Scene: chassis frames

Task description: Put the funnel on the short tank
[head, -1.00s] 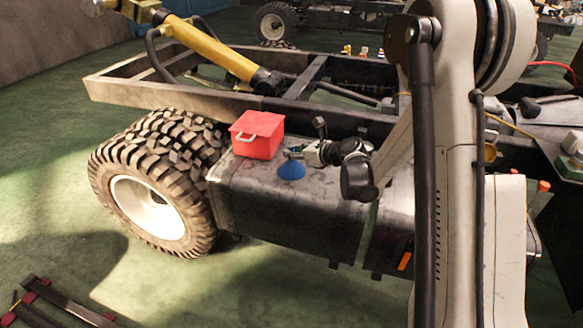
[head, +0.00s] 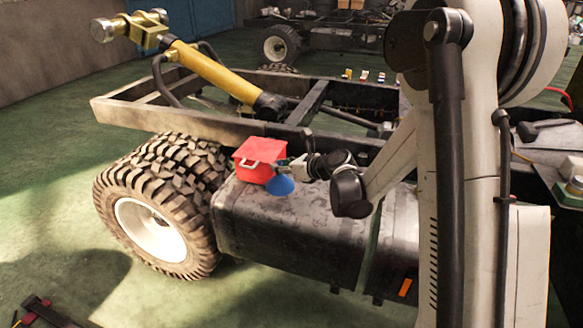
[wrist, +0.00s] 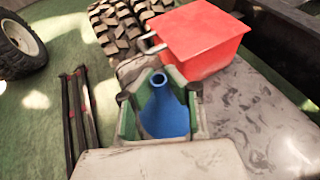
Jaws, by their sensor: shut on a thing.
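The blue funnel (head: 280,186) is held by my gripper (head: 284,168), wide end down, over the left part of the black tank (head: 285,230) on the side of the chassis. In the wrist view the funnel (wrist: 165,112) sits between the two fingers of my gripper (wrist: 158,97), its narrow spout pointing up toward the camera. I cannot tell whether its wide rim touches the tank top. A strap crosses the tank's right part, and my arm hides its right end. I cannot tell from the pictures which tank is the short one.
A red box with a pale handle (head: 260,160) stands on the tank, close behind and left of the funnel. The large tyre (head: 150,215) is left of the tank. The chassis rail (head: 190,118) runs behind. The tank top right of the funnel is partly clear.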

